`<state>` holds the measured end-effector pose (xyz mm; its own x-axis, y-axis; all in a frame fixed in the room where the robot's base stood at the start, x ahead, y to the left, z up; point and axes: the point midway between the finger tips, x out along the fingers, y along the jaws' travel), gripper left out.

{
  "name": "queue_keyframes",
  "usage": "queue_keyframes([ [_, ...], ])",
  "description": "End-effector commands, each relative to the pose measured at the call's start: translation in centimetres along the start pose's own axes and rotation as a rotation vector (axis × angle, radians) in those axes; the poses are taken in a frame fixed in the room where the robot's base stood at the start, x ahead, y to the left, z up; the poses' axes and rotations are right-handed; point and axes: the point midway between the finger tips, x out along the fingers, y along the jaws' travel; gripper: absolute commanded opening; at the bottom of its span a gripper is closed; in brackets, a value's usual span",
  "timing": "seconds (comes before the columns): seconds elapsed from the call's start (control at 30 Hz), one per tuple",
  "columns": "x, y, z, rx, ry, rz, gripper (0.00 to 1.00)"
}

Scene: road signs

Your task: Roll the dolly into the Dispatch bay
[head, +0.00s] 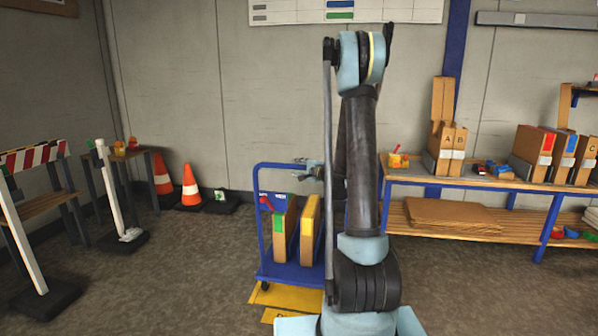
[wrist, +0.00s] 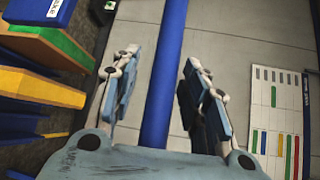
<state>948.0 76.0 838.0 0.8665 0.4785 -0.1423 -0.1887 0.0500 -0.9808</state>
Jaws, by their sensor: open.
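The blue dolly (head: 257,215) stands near the back wall, left of my arm, with its handle frame upright. Its deck (head: 290,273) carries a green-marked box (head: 291,230) and a yellow-marked box (head: 308,232). My gripper (head: 308,170) is at the dolly's top handle bar, partly hidden by my arm. In the wrist view the blue bar (wrist: 168,75) runs between the two fingers of my open gripper (wrist: 158,70), with gaps on both sides. A yellow floor marking (head: 285,297) lies at the dolly's front edge; its lettering is mostly hidden, so I cannot tell which bay it is.
At left stand a striped barrier (head: 35,155), a white post (head: 115,190) and orange cones (head: 191,187). At right a bench (head: 450,180) holds boxes, with flat cardboard (head: 450,215) on its lower shelf. Bare floor (head: 190,270) lies left of the dolly.

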Motion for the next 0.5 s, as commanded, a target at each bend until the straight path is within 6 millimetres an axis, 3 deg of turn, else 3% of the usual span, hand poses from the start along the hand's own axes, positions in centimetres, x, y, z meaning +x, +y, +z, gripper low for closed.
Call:
queue_keyframes([
  [0.23,-1.6,0.0,-0.1,0.001,0.001,0.000,0.41],
  [0.5,-6.7,0.1,-0.1,0.001,0.003,0.000,0.41],
])
